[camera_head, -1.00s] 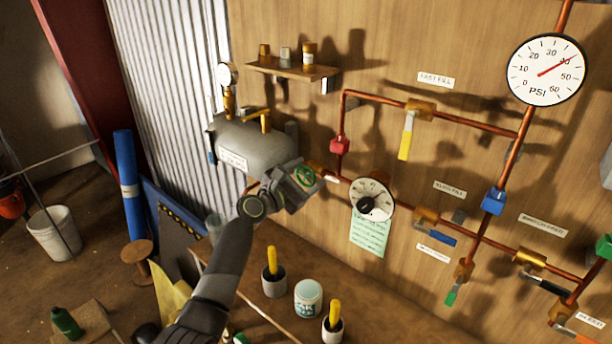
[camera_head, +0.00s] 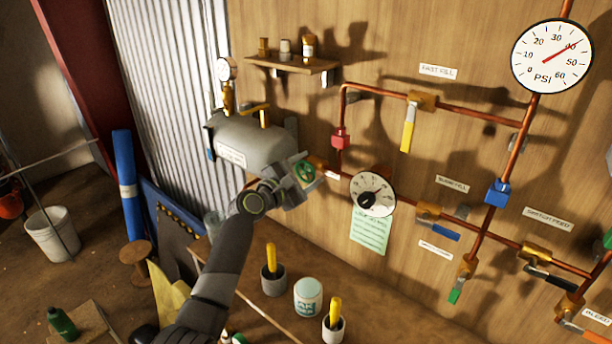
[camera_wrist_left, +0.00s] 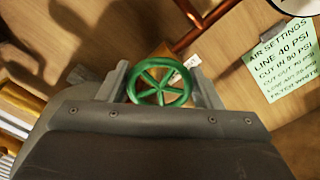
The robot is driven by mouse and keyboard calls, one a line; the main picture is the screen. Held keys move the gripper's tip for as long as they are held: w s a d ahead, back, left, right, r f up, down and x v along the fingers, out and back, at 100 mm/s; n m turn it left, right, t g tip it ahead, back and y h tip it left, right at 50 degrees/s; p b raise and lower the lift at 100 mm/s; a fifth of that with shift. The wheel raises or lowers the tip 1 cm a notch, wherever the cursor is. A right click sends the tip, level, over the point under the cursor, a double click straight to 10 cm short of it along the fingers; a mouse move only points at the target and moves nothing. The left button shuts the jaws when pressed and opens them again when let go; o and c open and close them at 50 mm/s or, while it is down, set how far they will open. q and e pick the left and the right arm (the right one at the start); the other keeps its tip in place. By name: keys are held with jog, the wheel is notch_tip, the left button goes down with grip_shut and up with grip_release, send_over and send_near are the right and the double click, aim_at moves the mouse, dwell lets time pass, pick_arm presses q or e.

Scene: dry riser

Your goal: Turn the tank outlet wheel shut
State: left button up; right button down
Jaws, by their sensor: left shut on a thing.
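The tank outlet wheel (camera_head: 304,171) is a small green spoked handwheel on the copper pipe just right of the grey tank (camera_head: 252,142). In the left wrist view the wheel (camera_wrist_left: 160,86) sits between the two fingers, with its rim and spokes facing me. My left gripper (camera_head: 300,178) is shut on the wheel, and it also shows in the left wrist view (camera_wrist_left: 160,90). The gripper hides part of the wheel in the head view. My right gripper is not in view.
A dial (camera_head: 372,194) and a green settings note (camera_head: 369,231) are close right of the wheel. A shelf (camera_head: 291,65) is above the tank. Pots (camera_head: 308,296) stand on the bench below.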

pick_arm(q)
jog(key=shift+f+m+b, duration=0.1)
jog(key=shift+m+b, duration=0.55)
jog(key=shift+m, duration=0.55)
jog(key=o, duration=1)
jog(key=shift+c, duration=0.2)
jog(key=shift+s+a, duration=0.1)
jog(key=shift+s, duration=0.05)
jog(key=b+v, duration=0.3)
jog(key=v, duration=1.4)
